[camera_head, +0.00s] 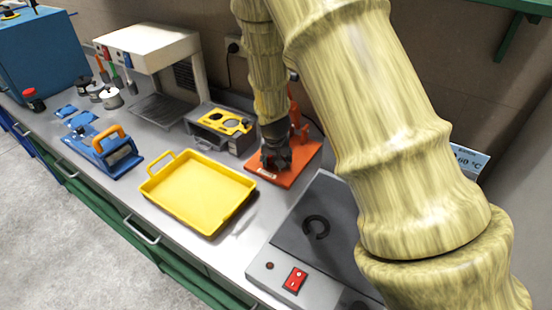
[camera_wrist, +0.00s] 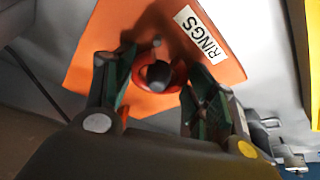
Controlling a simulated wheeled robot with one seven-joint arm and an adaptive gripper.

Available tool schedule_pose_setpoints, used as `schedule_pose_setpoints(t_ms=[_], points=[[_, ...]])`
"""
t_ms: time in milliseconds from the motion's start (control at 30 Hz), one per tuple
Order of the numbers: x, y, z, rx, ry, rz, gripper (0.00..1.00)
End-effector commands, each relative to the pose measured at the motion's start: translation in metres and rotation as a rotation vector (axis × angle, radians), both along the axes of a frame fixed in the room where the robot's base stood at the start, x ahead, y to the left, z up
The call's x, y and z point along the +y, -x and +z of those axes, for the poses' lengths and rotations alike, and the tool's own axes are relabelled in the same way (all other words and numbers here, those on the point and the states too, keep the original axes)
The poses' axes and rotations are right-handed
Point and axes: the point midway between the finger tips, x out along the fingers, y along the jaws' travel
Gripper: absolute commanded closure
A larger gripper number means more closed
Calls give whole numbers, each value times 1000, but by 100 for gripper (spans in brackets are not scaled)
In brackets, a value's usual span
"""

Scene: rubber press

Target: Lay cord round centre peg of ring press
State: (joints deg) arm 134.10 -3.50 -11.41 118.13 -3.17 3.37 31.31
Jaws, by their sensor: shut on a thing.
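The orange ring press (camera_head: 296,172) stands at the back of the bench, with its upright partly behind my arm. In the wrist view its base (camera_wrist: 215,72) carries a RINGS label and a round red seat. My gripper (camera_head: 275,160) points down over the press. Cord and centre peg are hard to tell apart there, so I cannot tell whether the cord lies round the peg.
A dark C-shaped piece (camera_head: 316,227) lies on the hot plate (camera_head: 338,208) at front right. A yellow tray (camera_head: 200,193) stands left of the press. A grey box with a yellow top (camera_head: 222,123) is behind the tray. A blue tool with an orange handle (camera_head: 108,150) lies further left.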

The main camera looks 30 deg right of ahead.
Motion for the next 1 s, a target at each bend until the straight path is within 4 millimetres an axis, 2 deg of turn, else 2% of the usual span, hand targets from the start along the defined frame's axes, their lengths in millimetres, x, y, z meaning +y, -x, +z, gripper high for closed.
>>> schedule_pose_setpoints(t_ms=[167, 200, 300, 667, 1000], points=[[0, 0, 0, 0, 0, 0, 65], [0, 0, 0, 0, 0, 0, 37], [0, 0, 0, 0, 0, 0, 19], [0, 0, 1, 0, 0, 0, 19], [0, 0, 14, 0, 0, 0, 19]])
